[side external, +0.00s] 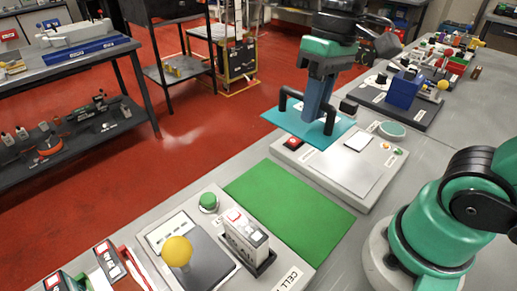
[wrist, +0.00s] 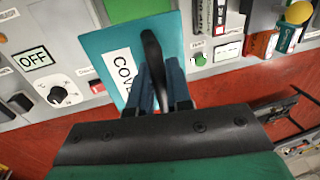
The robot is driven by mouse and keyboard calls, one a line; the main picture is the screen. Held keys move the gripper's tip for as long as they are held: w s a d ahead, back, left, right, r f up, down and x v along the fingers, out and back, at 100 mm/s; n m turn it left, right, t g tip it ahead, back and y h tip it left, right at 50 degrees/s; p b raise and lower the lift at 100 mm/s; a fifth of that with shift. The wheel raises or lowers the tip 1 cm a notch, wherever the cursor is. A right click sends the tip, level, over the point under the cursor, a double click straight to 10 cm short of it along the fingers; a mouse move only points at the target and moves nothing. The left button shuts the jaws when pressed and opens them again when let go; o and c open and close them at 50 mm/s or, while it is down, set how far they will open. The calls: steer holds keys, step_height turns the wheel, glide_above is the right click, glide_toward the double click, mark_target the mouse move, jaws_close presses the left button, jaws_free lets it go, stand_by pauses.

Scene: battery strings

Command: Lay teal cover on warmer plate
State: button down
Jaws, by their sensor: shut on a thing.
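The teal cover (side external: 339,130) is a thin flat sheet with a black arched handle (side external: 284,99). My gripper (side external: 318,112) is shut on that handle, and the cover hangs roughly level beneath it. In the wrist view the cover (wrist: 105,48) carries a white label with partly hidden lettering, and the handle (wrist: 151,45) stands between my gripper's fingers (wrist: 160,85). A light grey square plate (side external: 346,176), which looks like the warmer plate, lies on a pale panel. The cover appears above the panel's far left part, apart from this plate's visible surface. The wrist view does not clearly show the plate.
A nearer panel holds a yellow ball (side external: 177,251) and an upright white-grey block (side external: 245,236). A blue block (side external: 405,88) stands behind.

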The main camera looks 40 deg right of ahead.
steer(key=s+d+f, duration=0.3)
steer(key=d+f, duration=0.4)
steer(key=d, duration=0.5)
steer(key=shift+s+d+f, duration=0.3)
steer(key=shift+f, duration=0.05)
steer(key=shift+f, duration=4.3)
steer(key=shift+f, duration=0.15)
steer(key=c, duration=0.7)
jaws_free()
steer(key=shift+c, duration=0.2)
